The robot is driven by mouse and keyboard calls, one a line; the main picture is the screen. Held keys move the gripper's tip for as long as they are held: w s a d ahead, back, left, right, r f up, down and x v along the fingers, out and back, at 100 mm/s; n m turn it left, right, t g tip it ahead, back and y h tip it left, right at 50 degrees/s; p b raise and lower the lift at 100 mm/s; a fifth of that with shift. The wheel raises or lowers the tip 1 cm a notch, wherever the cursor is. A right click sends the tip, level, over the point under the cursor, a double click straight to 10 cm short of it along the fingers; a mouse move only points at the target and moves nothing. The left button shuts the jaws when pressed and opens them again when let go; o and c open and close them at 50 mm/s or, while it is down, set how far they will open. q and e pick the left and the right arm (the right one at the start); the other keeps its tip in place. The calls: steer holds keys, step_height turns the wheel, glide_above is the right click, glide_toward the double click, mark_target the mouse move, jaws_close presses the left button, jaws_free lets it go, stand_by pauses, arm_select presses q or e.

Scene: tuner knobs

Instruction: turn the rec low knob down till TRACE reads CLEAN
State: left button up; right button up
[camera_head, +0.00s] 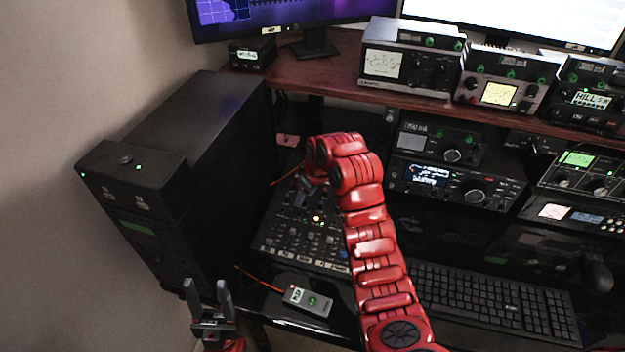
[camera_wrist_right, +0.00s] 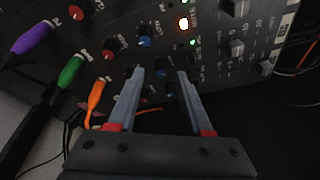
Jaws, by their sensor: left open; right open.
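The mixer panel (camera_head: 300,235) lies on the desk, with several small knobs and sliders. In the right wrist view its face shows red knobs (camera_wrist_right: 110,44) and blue knobs (camera_wrist_right: 145,41). The labels are too small to read, so I cannot tell which knob is rec low. My right gripper (camera_wrist_right: 160,72) is open over the panel, its fingertips close to small dark and blue knobs; contact is unclear. In the head view it is partly hidden behind my red arm. My left gripper (camera_head: 207,290) is open and empty at the lower left, away from the mixer. I cannot make out a TRACE reading.
Purple (camera_wrist_right: 33,36), green (camera_wrist_right: 70,70) and orange (camera_wrist_right: 96,95) plugs stand out of the panel near my right gripper. A black tower (camera_head: 200,130) stands left of the mixer. A small grey box (camera_head: 307,301) lies in front, and a keyboard (camera_head: 490,300) sits to the right.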

steer(key=shift+v, duration=0.9)
steer(key=p+v, duration=0.9)
steer(key=v, duration=0.5)
steer(key=shift+r, duration=0.15)
